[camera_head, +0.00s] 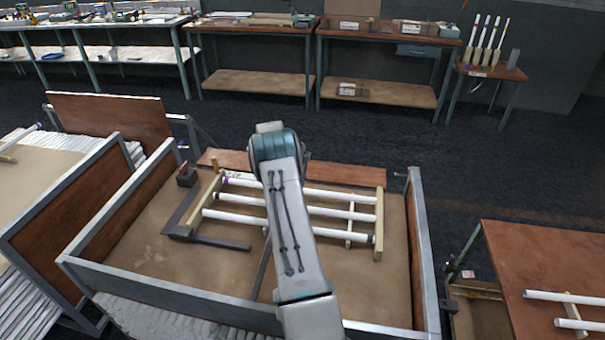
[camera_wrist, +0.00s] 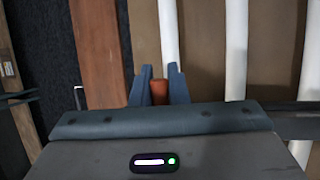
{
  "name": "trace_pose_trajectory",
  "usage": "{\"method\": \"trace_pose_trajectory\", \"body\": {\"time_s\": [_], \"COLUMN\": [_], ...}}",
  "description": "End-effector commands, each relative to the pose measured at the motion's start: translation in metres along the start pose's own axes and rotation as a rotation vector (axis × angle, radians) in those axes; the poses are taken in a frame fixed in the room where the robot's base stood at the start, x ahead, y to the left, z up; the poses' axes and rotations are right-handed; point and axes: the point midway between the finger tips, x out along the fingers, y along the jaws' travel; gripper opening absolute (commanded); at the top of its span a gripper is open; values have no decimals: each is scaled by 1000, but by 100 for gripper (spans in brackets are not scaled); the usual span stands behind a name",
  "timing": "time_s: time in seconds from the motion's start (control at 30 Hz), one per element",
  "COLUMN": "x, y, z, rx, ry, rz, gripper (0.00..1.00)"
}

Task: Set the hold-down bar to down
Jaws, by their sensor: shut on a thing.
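My gripper (camera_wrist: 160,82) is shut on a red-brown grip (camera_wrist: 159,90), seen end-on in the wrist view. In the head view my arm hides the gripper and this grip. A thin dark bar (camera_head: 262,268), possibly the hold-down bar, shows beside my forearm and runs toward the crate's front. A dark bar (camera_wrist: 300,106) also shows at the right of the wrist view, partly behind my gripper's body; its link to the grip is hidden. White glass tubes (camera_head: 337,213) lie across a pale wooden rack (camera_head: 379,225); tubes also run beside my fingers in the wrist view (camera_wrist: 235,50).
A metal-framed crate (camera_head: 425,260) surrounds the rack. A dark angled bracket (camera_head: 205,240) lies at its left, with a small block (camera_head: 187,176) behind it. A red-brown board (camera_wrist: 97,50) lies left of my fingers. A table with tubes (camera_head: 540,260) stands at right.

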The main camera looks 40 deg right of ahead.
Motion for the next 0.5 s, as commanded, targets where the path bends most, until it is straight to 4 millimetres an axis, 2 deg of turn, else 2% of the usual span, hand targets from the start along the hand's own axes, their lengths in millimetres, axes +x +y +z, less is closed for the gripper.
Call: {"method": "trace_pose_trajectory", "body": {"time_s": [0.03,0.23,0.27,0.33,0.5], "x": [3,2,2,2,3], "y": [-11,-12,-12,-11,-6], "z": [-7,-7,-8,-7,-1], "rx": [-8,-8,-8,-8,1], "ry": [1,2,2,1,-1], "rz": [-25,-24,-24,-23,-18], "gripper": [0,0,17,36,36]}}
